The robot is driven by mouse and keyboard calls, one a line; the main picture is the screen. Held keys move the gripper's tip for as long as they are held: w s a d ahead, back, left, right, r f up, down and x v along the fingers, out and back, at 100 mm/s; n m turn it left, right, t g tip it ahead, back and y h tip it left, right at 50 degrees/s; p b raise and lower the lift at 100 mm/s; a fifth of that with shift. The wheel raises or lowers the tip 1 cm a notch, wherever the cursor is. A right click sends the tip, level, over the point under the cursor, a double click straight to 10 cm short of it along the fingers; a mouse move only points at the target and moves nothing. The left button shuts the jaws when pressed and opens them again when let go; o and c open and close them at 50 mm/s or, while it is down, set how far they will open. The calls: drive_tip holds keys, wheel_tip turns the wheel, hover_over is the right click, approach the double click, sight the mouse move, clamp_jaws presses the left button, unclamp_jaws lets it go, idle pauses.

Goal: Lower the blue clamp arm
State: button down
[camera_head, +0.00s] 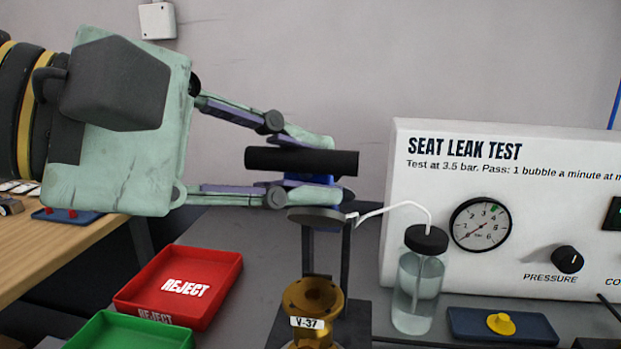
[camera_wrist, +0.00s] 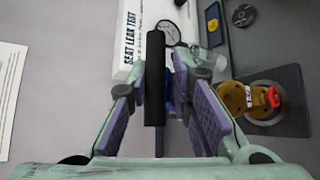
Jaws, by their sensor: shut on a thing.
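The blue clamp arm (camera_head: 305,179) shows only as a small blue part under its black grip bar (camera_head: 285,160), which lies roughly level in the head view. My gripper (camera_head: 325,167) comes from the left with one finger above the bar and one below, shut on it. In the wrist view the black grip bar (camera_wrist: 155,85) stands between my fingers, with a bit of the blue arm (camera_wrist: 170,90) beside it. A grey round pad (camera_head: 315,214) is below the lower finger, above and apart from the brass valve V-37 (camera_head: 312,298). My fingers hide much of the arm.
A bubble bottle (camera_head: 415,290) with a white tube stands right of the clamp post (camera_head: 345,255), before the seat leak test panel (camera_head: 440,200). A red reject tray (camera_head: 215,265) and a green tray (camera_head: 130,330) sit at the lower left.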

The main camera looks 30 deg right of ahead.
drive_tip(key=s+a+f+m+h+b, duration=0.1)
drive_tip(key=s+f+m+h+b, duration=0.1)
drive_tip(key=f+b, duration=0.5)
drive_tip(key=s+a+f+m+t+h+b, duration=0.1)
drive_tip(key=s+a+f+m+h+b, duration=0.1)
drive_tip(key=f+b, duration=0.5)
drive_tip(key=shift+s+a+f+m+h+b, duration=0.15)
drive_tip(key=shift+f+m+h+b, duration=0.2)
drive_tip(key=shift+m+h+b, duration=0.85)
drive_tip(key=shift+n+y+b, duration=0.4)
drive_tip(key=c, duration=1.6)
unclamp_jaws()
drive_tip(key=shift+o, duration=0.2)
drive_tip(key=s+a+f, duration=0.1)
drive_tip(key=a+f, duration=0.1)
drive_tip(key=a, duration=0.9)
drive_tip(key=shift+s+a, duration=0.3)
drive_tip(key=shift+a, duration=0.1)
